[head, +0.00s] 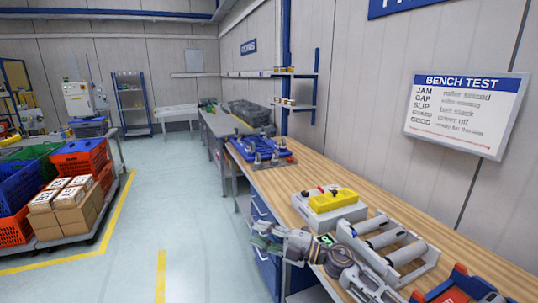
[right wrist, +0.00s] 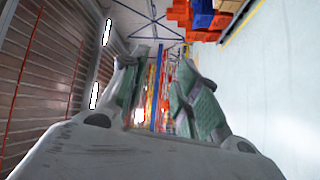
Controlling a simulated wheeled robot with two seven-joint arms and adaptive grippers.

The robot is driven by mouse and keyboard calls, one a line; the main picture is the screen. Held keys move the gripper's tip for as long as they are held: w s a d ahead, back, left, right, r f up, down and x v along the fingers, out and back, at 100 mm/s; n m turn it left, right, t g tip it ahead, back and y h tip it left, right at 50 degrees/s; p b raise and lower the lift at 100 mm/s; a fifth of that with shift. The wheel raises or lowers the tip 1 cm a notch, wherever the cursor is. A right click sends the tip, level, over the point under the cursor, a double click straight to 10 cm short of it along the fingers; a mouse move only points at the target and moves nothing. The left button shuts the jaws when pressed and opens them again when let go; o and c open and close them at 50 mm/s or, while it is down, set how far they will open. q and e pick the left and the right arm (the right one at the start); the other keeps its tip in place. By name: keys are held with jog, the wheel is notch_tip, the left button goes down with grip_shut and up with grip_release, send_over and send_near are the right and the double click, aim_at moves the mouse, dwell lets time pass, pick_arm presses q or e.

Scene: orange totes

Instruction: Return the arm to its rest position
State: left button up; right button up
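My right gripper (head: 263,236) reaches in from the lower right of the head view, beside the front edge of the wooden workbench (head: 318,178) and over the blue drawers. In the right wrist view its two green-padded fingers (right wrist: 160,85) stand apart with nothing between them. My right arm (head: 345,262) crosses the near part of the bench, in front of the grey roller unit. My left gripper is not in view.
A grey roller unit (head: 405,250), a yellow-topped box (head: 333,203) and a blue tray (head: 262,150) stand on the bench. A red and blue bin (head: 455,289) is at the near right. The floor left of the bench is clear up to a cart with orange totes (head: 80,158) and cartons.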

jog(key=w+d+r+m+t+h, duration=0.1)
jog(key=w+d+m+t+h, duration=0.1)
jog(key=d+m+t+h, duration=0.75)
jog(key=s+d+f+m+h, duration=0.4)
jog(key=d+f+m+h, duration=0.5)
jog(key=m, duration=0.5)
jog(key=s+d+f+m+g, duration=0.15)
jog(key=s+f+g, duration=0.3)
jog(key=s, duration=0.45)
jog(key=s+d+f+m+g, duration=0.1)
jog(key=s+d+f+g, duration=0.1)
jog(key=s+f+g, duration=0.35)
jog(key=s+d+f+m+g, duration=0.1)
jog(key=s+d+f+g, duration=0.15)
jog(key=s+f, duration=0.65)
jog(key=s+f+g, duration=0.1)
jog(key=s+f, duration=0.2)
jog(key=f, duration=1.2)
jog(key=s+f+g, duration=0.1)
jog(key=s+f, duration=0.2)
jog(key=f, duration=1.2)
jog(key=s+d+f, duration=0.2)
jog(key=s+f, duration=0.8)
jog(key=s, duration=0.1)
jog(key=s+d+f+g, duration=0.1)
jog(key=s+d+f, duration=0.1)
jog(key=s+f, duration=0.8)
jog(key=shift+s+n, duration=0.3)
jog(key=shift+s, duration=0.15)
